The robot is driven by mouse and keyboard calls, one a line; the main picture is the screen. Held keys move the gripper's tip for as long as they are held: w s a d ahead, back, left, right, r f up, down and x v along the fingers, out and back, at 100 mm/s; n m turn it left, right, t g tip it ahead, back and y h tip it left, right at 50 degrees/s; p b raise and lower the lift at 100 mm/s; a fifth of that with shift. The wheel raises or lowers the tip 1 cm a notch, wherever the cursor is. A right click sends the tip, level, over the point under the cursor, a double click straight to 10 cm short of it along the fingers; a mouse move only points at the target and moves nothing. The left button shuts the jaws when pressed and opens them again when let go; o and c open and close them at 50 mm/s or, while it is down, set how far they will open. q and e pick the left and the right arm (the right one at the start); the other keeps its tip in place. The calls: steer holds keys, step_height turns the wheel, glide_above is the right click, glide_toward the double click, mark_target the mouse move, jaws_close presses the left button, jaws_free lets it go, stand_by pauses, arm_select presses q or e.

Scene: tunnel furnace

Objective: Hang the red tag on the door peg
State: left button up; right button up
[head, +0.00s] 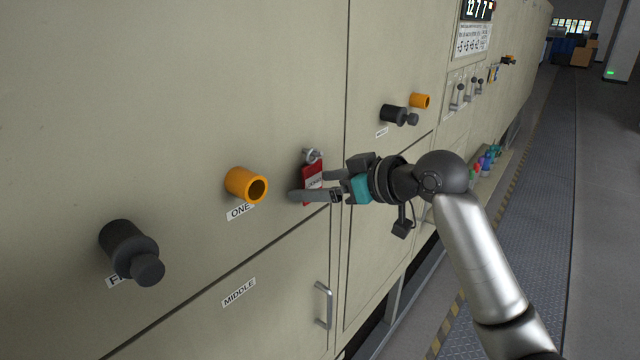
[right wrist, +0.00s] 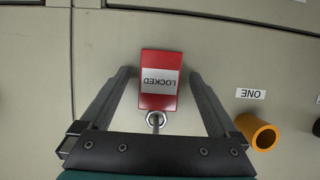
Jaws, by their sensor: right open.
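The red tag (head: 312,180) has a white band and hangs flat near the furnace door, just below the metal peg (head: 312,155). In the right wrist view the tag (right wrist: 160,98) reads LOCKED upside down, and its top edge meets the peg's round metal end (right wrist: 155,120). The hole or loop at the peg is too small to make out. My right gripper (head: 309,186) is open, with one finger on each side of the tag. Gaps show between the tag and both fingers in the right wrist view. My left gripper is not in view.
An orange tube (head: 246,185) marked ONE sticks out left of the tag, and a black cylinder (head: 131,252) further left. Another black cylinder (head: 396,115) and orange tube (head: 420,101) stand to the right. A door handle (head: 323,305) is below. The aisle floor (head: 535,190) is clear.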

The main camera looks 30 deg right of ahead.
steer(key=b+v, duration=0.3)
steer(key=v, duration=1.2)
steer(key=shift+s, duration=0.1)
